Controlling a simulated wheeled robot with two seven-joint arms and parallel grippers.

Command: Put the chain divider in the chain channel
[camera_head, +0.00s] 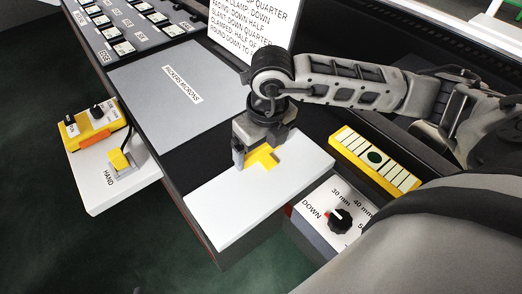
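My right gripper (262,150) points down over a white panel (225,210) at the centre of the head view. A small yellow piece (264,160) shows right at its fingertips, against the white panel. The gripper body hides part of this piece and most of the fingers, so I cannot tell whether they are closed on it. I cannot tell whether the piece touches the panel. Nothing in view is clearly marked as the chain divider or the chain channel. My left gripper is not in view.
A grey labelled panel (150,110) lies left of the gripper. A yellow-framed strip (400,180) and a box with a black knob (340,221) stand right. A yellow control box (85,128) sits on a white shelf (92,195) at left. A text sign (250,30) stands behind.

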